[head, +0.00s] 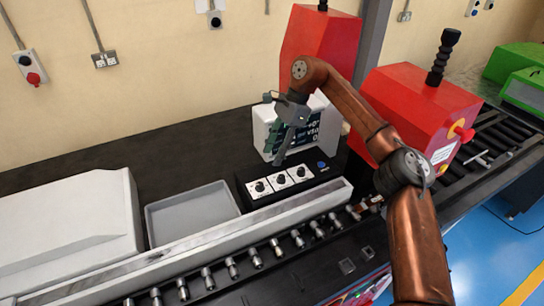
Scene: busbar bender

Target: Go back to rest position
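My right arm comes in from the lower right and arches over the black machine bed. My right gripper (281,158) points down in front of the white control panel (307,137), just above the row of white switch blocks (280,181). It hides part of the panel's screen and keys. Its fingers overlap from this side, so I cannot tell whether they are open or shut. I see nothing held in it. My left gripper and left arm are not in view.
Red machine housings (412,100) stand behind and right of my arm. A row of rollers (254,257) runs along the front rail. A grey tray (190,212) and a white cover (65,225) lie at left. Blue floor (500,245) is open at right.

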